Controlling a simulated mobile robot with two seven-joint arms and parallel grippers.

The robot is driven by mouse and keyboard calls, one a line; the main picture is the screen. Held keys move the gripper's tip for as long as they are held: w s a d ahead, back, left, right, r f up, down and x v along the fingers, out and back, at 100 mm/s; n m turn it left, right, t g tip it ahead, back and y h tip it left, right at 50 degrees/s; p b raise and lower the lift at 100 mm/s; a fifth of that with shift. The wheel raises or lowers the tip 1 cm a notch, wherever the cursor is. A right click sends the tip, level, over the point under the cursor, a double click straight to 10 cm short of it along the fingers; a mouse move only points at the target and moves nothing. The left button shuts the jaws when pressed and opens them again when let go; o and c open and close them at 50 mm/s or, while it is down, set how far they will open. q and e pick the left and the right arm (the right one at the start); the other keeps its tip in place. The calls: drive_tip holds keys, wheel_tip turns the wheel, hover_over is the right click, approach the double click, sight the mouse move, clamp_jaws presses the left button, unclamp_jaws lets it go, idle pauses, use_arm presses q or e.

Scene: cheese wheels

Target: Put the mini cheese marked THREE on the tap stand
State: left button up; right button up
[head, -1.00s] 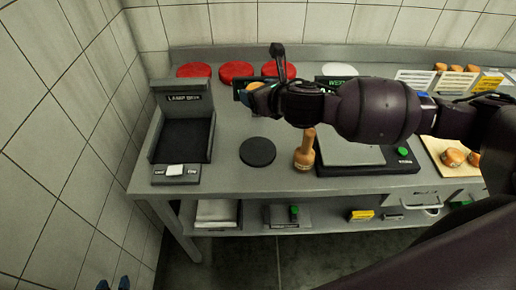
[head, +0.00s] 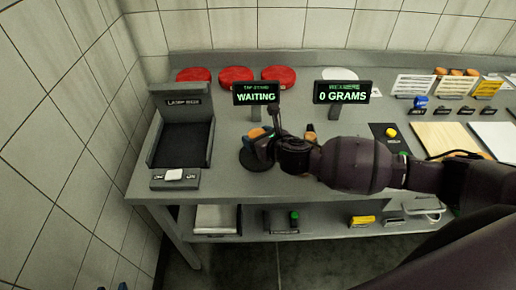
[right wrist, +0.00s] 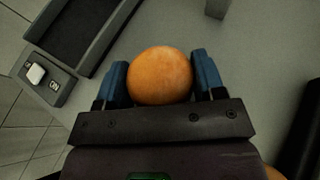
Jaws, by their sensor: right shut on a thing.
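My right gripper (head: 262,144) is shut on a small round orange mini cheese (head: 255,133). The cheese sits between the two blue fingertips in the right wrist view (right wrist: 160,75). No mark can be read on it. In the head view the gripper and cheese are at the black round disc of the tap stand (head: 247,160), covering part of it. I cannot tell whether the cheese touches the disc. The tap stand's display (head: 256,94) reads WAITING. Blue tips at the bottom left edge look like my left gripper (head: 122,286), mostly cut off.
A black open box (head: 182,143) stands on the left. Red wheels (head: 236,75) lie behind. A second display (head: 342,93) reads 0 GRAMS. A bare board (head: 443,136) lies at right.

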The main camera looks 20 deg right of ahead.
drive_tip(key=shift+f+b, duration=0.3)
drive_tip(key=shift+f, duration=2)
drive_tip(key=shift+f, duration=0.15)
drive_tip(key=o, duration=0.9)
drive_tip(key=shift+o, duration=0.2)
drive_tip(key=shift+r, duration=0.25)
drive_tip(key=v, duration=1.2)
drive_tip(key=shift+a, duration=0.1)
drive_tip(key=shift+f, duration=0.1)
